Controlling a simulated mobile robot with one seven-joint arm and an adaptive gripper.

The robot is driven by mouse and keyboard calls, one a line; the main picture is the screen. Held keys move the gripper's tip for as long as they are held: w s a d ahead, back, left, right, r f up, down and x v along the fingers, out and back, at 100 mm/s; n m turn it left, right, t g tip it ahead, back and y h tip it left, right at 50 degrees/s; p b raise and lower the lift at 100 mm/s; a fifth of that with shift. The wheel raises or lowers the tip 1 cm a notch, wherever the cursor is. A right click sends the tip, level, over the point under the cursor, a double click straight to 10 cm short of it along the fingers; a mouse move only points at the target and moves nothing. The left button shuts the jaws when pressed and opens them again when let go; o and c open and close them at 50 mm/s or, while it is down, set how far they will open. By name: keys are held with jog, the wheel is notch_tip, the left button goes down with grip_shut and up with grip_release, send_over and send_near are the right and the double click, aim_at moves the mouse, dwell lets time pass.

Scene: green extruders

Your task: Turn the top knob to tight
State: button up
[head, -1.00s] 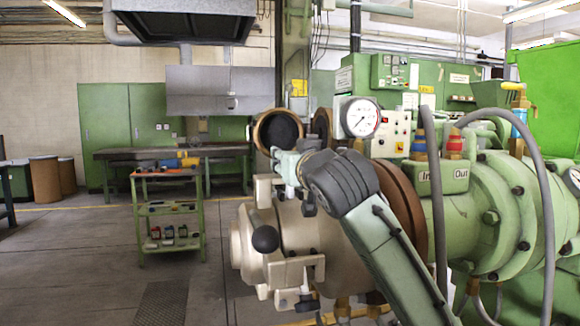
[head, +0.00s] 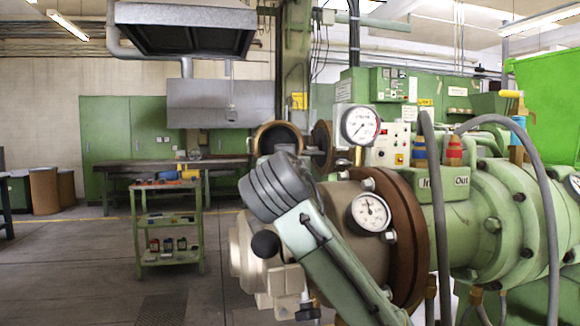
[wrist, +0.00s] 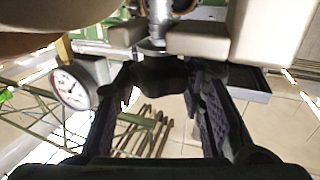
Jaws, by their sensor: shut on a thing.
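In the wrist view, a black lobed knob (wrist: 155,77) hangs on a short metal stem between cream blocks of the machine. My gripper (wrist: 160,88) has a dark finger on each side of the knob and is shut on it.
A round gauge (head: 370,213) sits on the extruder head close beside my arm. Another gauge (head: 360,125) stands higher, behind. Grey hoses (head: 548,215) loop over the green barrel (head: 500,215) at right. A green trolley (head: 168,222) stands left on open floor.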

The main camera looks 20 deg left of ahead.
jog(key=o, duration=1.2)
notch_tip(320, 180, up, 10)
jog(key=shift+f, duration=0.15)
